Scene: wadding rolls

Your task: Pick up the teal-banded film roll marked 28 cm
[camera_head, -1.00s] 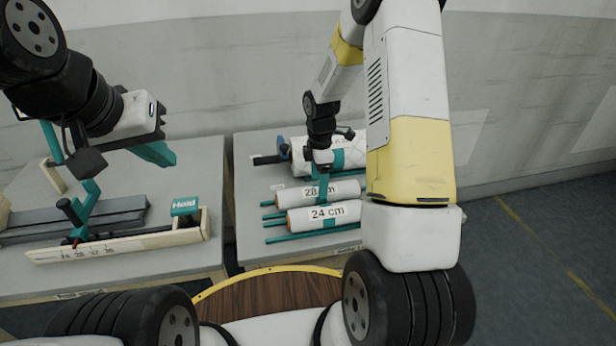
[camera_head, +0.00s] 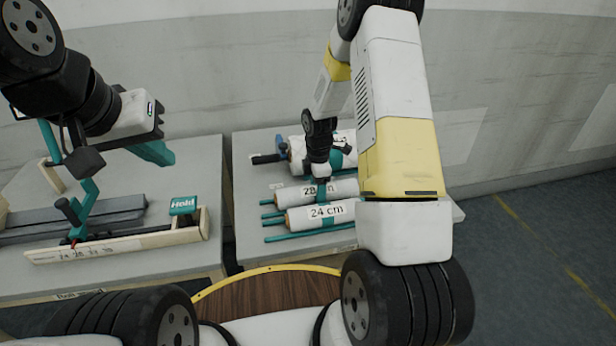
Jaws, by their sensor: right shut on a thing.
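The white roll marked 28 cm (camera_head: 345,187) lies on the right-hand table, middle of three rolls. Its teal band is mostly hidden by my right gripper (camera_head: 321,181), which reaches down from above and is shut on the roll. The roll appears still level with its neighbours; I cannot tell any gap beneath it. The roll marked 24 cm (camera_head: 335,212), also teal-banded, lies just in front. My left gripper (camera_head: 150,152) hangs over the left table, away from the rolls; its jaw opening cannot be made out.
A larger white roll (camera_head: 298,150) lies behind. Teal rods (camera_head: 285,237) support or flank the rolls. On the left table (camera_head: 190,255) stand a wooden measuring rail (camera_head: 120,243), a teal Hold block (camera_head: 184,205) and grey bars (camera_head: 120,206). A gap separates the tables.

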